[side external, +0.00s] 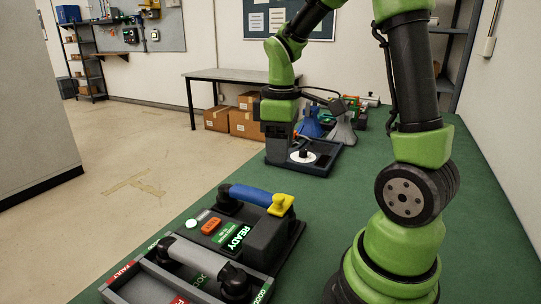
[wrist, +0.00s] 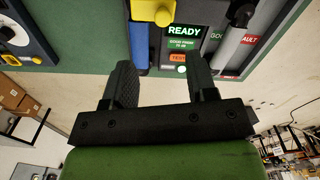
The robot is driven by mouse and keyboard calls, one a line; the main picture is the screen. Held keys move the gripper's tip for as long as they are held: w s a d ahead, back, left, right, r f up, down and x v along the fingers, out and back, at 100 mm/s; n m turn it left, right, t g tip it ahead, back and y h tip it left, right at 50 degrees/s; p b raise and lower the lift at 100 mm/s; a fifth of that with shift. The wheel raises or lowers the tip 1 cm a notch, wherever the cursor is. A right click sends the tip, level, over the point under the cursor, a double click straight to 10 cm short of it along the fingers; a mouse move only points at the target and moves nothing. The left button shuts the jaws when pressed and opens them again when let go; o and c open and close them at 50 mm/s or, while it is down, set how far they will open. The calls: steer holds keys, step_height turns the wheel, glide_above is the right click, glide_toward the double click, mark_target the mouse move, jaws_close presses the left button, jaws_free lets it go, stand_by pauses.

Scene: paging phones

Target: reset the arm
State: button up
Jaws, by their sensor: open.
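My gripper (side external: 279,148) hangs pointing down beyond the test station; in the wrist view its two dark fingers (wrist: 161,66) are apart with nothing between them. A blue handset (side external: 250,195) lies on the black test station with a yellow clamp part (side external: 281,204) at one end; both show in the wrist view, the blue handset (wrist: 141,48) and yellow part (wrist: 153,10). The station's green screen (side external: 232,237) reads READY, beside an orange button (side external: 211,226). A grey handset (side external: 195,257) lies across the grey tray with FAULT and GOOD labels.
A dark tray (side external: 328,166) with a white round disc (side external: 303,157) stands near my gripper. Behind are a blue cone-shaped thing (side external: 310,123) and a grey one (side external: 342,130). The green table top is clear between the station and the dark tray.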

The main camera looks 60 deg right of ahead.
steer(key=s+a+r+m+t+y, duration=0.2)
steer(key=s+a+r+m+t, duration=0.5)
steer(key=a, duration=0.6)
steer(key=v, duration=0.2)
steer(key=shift+a+r, duration=0.15)
steer(key=shift+r, duration=0.15)
steer(key=shift+s, duration=0.1)
steer(key=shift+c, duration=0.2)
stand_by(1.7)
